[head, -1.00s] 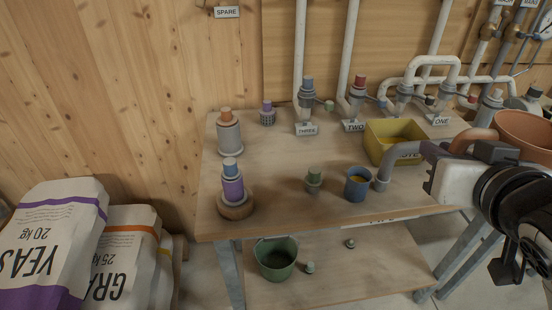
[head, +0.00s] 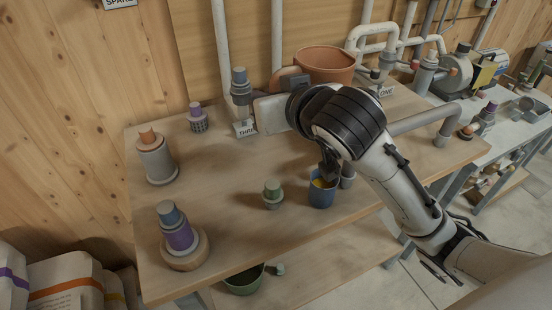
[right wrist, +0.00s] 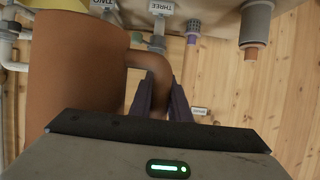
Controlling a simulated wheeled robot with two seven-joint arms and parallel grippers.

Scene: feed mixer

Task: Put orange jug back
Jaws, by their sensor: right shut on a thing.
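The orange jug (head: 326,66) is a terracotta-coloured vessel held upright over the back of the wooden table (head: 225,245). My right gripper (head: 288,84) is shut on the jug's handle. In the right wrist view the jug (right wrist: 75,75) fills the left side, and the fingers (right wrist: 162,95) close around its curved handle. Whether the jug's base touches anything is hidden by my right arm. My left gripper is not in view.
A THREE label (head: 245,129) stands under a pipe valve, left of the jug. The left-middle tabletop is clear.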

